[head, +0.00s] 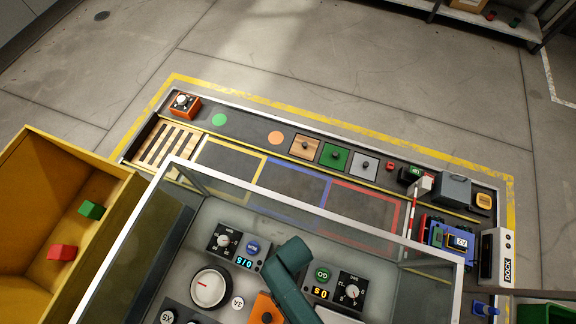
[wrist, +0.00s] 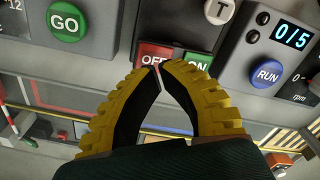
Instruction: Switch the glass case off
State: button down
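The glass case (head: 118,240) stands at the front of the head view, with a grey panel of dials, buttons and displays behind its clear walls. In the wrist view a red OFF key (wrist: 151,54) and a green ON key (wrist: 199,62) sit side by side, both partly covered by my fingers. My gripper (wrist: 159,68) has yellow ribbed fingers with dark inner pads, and their tips meet with nothing visible between them. The tips overlap the lower part of the OFF/ON pair; I cannot tell whether they touch it. The head view shows my arm over the panel, hiding part of it.
A green GO button (wrist: 66,22) is left of the keys, and a blue RUN button (wrist: 267,73) with a 0/5 display (wrist: 293,37) is right. A T knob (wrist: 220,10) is just above. A yellow bin (head: 30,150) stands left of the case.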

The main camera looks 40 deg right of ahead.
jog(key=shift+f+b, duration=0.95)
jog(key=shift+f, duration=0.75)
dwell(0.6)
jog(key=shift+r, duration=0.15)
notch_tip(320, 180, up, 7)
jog(key=p, duration=0.8)
dwell(0.3)
